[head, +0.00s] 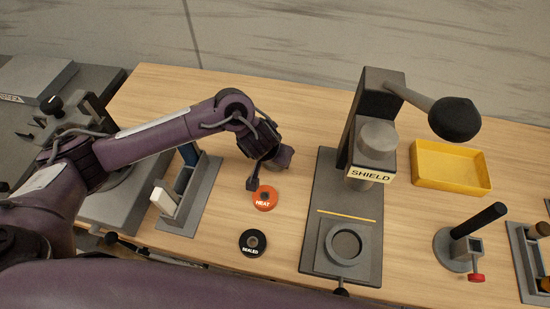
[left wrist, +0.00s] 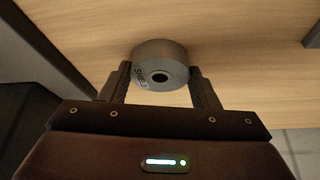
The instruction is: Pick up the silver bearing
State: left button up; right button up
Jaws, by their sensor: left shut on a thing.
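The silver bearing (left wrist: 158,52) is a short grey cylinder with a dark centre hole and lettering on its face that seems to read SHIELD. My left gripper (left wrist: 160,71) is shut on it, one finger on each side, in the left wrist view. In the head view, my left gripper (head: 273,160) is over the wooden table, just behind the orange HEAT ring, and the bearing (head: 286,156) shows partly at its right side. The gripper's own body hides the rest. My right gripper is not in view.
An orange HEAT ring (head: 265,199) and a black SEALED ring (head: 253,242) lie on the table (head: 300,115). A SHIELD press (head: 328,205) stands right of them. A yellow tray (head: 451,185) and a black-handled stand (head: 456,250) are farther right. A grey rack (head: 203,200) is left.

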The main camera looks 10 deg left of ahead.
pick_arm(q)
jog(key=shift+r, duration=0.55)
notch_tip(320, 180, up, 18)
jog(key=p, duration=0.9)
jog(key=s+a+f+n+y+b, duration=0.1)
jog(key=s+a+f+n+b, duration=0.1)
jog(key=a+f+b, duration=0.3)
jog(key=a+b, duration=0.3)
jog(key=b, duration=0.3)
jog(key=shift+a+f+b, duration=0.15)
jog(key=shift+a+b, duration=0.2)
jog(key=shift+a, duration=0.05)
